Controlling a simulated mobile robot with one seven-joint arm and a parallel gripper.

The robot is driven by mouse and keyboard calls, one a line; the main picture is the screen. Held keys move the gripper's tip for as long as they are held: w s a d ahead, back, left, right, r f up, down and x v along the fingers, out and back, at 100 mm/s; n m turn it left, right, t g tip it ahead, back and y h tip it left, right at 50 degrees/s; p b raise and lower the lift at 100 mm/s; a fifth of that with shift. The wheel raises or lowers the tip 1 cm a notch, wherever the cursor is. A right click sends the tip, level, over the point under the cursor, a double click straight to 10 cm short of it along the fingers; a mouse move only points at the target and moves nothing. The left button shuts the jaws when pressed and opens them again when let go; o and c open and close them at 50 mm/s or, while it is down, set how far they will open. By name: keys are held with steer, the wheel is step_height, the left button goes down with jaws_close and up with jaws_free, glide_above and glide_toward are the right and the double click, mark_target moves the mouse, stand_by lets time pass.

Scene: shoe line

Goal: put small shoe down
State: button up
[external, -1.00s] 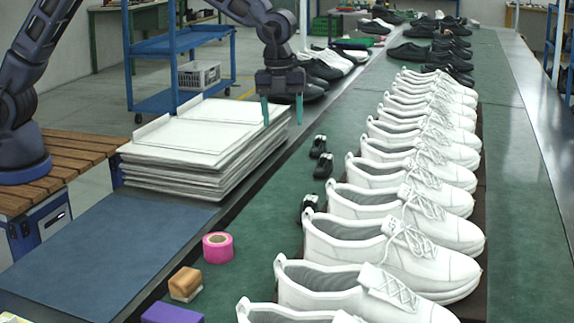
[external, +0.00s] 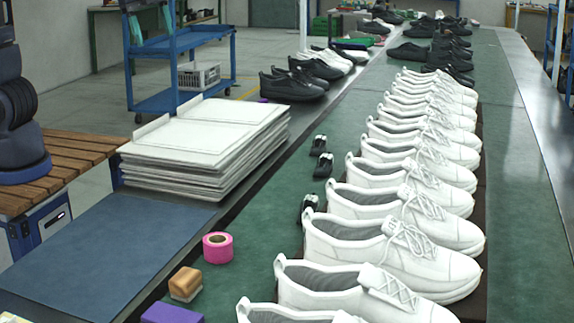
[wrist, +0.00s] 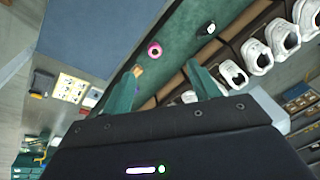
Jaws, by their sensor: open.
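Small black shoes stand in a short row on the green belt, left of the large white shoes. In the external view the far one (external: 319,145) and the middle one (external: 323,165) are close together, and the near one (external: 308,207) is a little apart. My gripper (wrist: 160,70) shows only in the wrist view. Its two teal fingers are spread apart with nothing held between them. In the wrist view a small dark thing (wrist: 208,52) lies by the shoe row, but I cannot tell if it is a small shoe.
Large white shoes (external: 395,250) fill the belt's middle. A pink tape roll (external: 217,248), a tan block (external: 185,284) and a purple box (external: 172,314) lie at the near left edge. A stack of white boards (external: 205,150) stands further back. The blue mat (external: 110,250) is clear.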

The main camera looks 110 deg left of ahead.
steer(key=s+d+f+n+t, duration=0.1)
steer(key=s+d+n, duration=0.1)
steer(key=s, duration=1)
steer(key=s+d+f+n, duration=0.1)
steer(key=s+n, duration=0.4)
steer(key=s, duration=0.7)
steer(key=shift+s+d+t+h, duration=0.3)
steer(key=shift+s+d+t, duration=0.1)
steer(key=shift+d, duration=0.1)
steer(key=shift+o, duration=0.6)
steer(key=shift+w, duration=0.1)
